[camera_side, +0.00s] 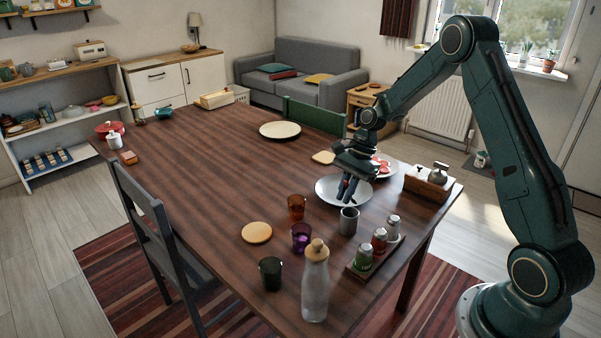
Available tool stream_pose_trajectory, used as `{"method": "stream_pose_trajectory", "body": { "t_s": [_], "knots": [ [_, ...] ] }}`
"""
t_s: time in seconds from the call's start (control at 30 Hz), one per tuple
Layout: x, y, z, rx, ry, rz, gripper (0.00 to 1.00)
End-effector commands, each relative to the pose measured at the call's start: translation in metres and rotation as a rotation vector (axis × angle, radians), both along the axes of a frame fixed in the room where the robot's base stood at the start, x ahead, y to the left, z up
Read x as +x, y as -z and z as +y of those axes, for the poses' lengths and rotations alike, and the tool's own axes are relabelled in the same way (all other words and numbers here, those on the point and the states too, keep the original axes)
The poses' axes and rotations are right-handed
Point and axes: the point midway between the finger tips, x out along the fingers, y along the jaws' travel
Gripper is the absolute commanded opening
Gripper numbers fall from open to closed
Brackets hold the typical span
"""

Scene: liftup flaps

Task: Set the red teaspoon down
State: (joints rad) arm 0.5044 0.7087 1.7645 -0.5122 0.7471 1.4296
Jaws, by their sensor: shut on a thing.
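My gripper (347,191) points down over the white plate (328,194) near the right side of the table. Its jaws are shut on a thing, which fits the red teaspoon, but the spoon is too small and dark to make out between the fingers. I cannot tell whether the fingertips touch the plate or hover just above it. The wooden table (200,170) lies under the plate.
A grey cup (348,221) stands just in front of the plate. A spice-jar tray (361,272) is at the right edge. The table's left middle is clear.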

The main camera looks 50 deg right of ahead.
Motion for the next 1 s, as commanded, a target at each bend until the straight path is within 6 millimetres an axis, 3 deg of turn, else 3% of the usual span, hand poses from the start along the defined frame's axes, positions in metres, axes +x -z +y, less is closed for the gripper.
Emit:
{"method": "stream_pose_trajectory", "body": {
  "t_s": [0.2,0.5,0.7,1.0],
  "knots": [
    [0.001,-0.050,-0.001,-0.002,-0.001,-0.006,0.00],
    [0.000,-0.100,0.000,-0.001,0.000,-0.002,0.00],
    [0.000,-0.114,0.000,0.000,0.001,0.000,0.00],
    [0.000,-0.117,0.000,0.000,0.000,0.000,0.00]
  ]
}}
